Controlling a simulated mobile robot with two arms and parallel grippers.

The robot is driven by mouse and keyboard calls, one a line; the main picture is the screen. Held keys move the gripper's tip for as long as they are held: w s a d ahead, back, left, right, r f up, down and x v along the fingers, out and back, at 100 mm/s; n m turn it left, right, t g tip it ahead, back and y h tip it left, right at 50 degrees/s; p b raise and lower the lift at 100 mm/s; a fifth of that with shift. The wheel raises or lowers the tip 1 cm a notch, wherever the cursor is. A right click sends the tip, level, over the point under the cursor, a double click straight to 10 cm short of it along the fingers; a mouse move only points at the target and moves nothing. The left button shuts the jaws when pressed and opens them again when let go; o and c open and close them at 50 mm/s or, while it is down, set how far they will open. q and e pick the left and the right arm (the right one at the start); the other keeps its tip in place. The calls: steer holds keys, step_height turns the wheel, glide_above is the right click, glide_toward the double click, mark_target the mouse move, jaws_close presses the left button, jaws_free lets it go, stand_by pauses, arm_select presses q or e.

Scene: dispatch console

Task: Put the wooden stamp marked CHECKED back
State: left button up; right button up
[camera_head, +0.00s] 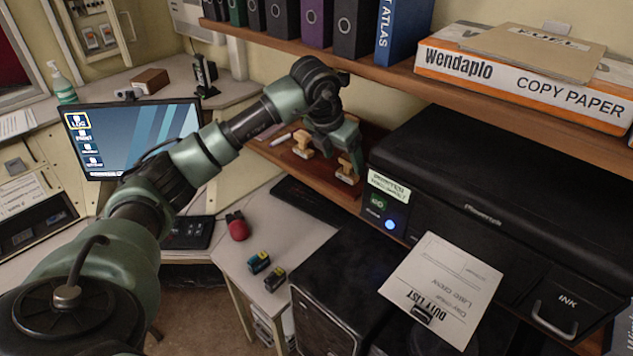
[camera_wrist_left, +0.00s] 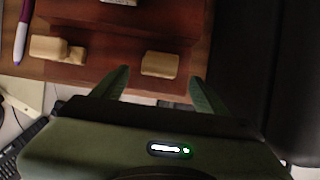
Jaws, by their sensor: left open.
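Two light wooden stamps stand on a brown wooden rack (camera_head: 270,152) below the upper shelf. The left stamp (camera_head: 302,143) shows its handle and base; it also shows in the left wrist view (camera_wrist_left: 52,48). The other stamp (camera_head: 347,172) is close to my left gripper (camera_head: 345,150) and partly covered by it in the head view. In the left wrist view this stamp (camera_wrist_left: 160,64) lies ahead of the gap between my open, empty fingers (camera_wrist_left: 158,84). I cannot read the word CHECKED on either stamp. My right gripper is out of view.
A black printer (camera_head: 480,190) stands right of the rack, with a duty list sheet (camera_head: 440,285) in front. Binders (camera_head: 315,22) and a copy paper box (camera_head: 520,75) fill the shelf above. A pen (camera_wrist_left: 22,35) lies left of the stamps.

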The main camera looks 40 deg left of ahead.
arm_select(q)
steer(key=s+a+b, duration=0.1)
steer(key=s+b, duration=0.2)
steer(key=s, duration=0.6)
steer(key=shift+s+a, duration=0.2)
steer(key=shift+s, duration=0.15)
